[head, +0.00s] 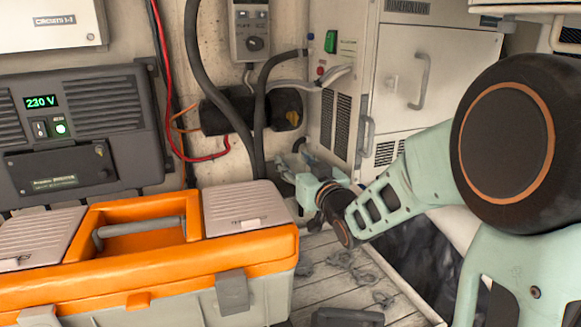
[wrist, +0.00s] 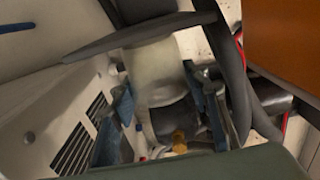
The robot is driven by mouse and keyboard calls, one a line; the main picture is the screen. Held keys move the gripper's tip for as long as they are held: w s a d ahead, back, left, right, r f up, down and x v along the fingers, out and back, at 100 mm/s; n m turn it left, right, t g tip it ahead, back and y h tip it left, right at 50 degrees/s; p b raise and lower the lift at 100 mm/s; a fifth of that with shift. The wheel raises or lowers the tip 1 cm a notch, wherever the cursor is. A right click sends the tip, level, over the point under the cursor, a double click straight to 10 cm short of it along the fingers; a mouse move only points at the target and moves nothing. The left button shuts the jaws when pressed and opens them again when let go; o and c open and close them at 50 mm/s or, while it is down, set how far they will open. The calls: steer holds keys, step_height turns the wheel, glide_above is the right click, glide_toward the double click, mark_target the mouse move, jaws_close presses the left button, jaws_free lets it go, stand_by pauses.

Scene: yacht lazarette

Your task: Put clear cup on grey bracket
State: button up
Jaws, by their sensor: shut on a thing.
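In the wrist view a pale, see-through cup (wrist: 155,75) stands between the two blue-grey fingers of my gripper (wrist: 160,92), which is shut on it. A dark grey flat piece (wrist: 105,43) crosses the cup's far end in that view; I cannot tell whether it is the grey bracket or whether the cup touches it. In the head view my gripper (head: 300,180) is at the back, by the wall and the white cabinet. Its fingers and the cup are largely hidden there by the gripper's own body.
An orange and grey toolbox (head: 150,270) fills the front left. Black hoses (head: 215,90) hang on the back wall beside a black cylinder (head: 280,108). The white cabinet (head: 400,110) stands close on the right. The plank floor (head: 325,290) holds several dark grey fittings.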

steer(key=shift+f, duration=0.4)
steer(key=shift+a, duration=0.1)
steer(key=shift+r, duration=0.1)
steer(key=shift+s, duration=0.1)
steer(key=o, duration=0.9)
steer(key=shift+o, duration=0.2)
steer(key=v, duration=1.2)
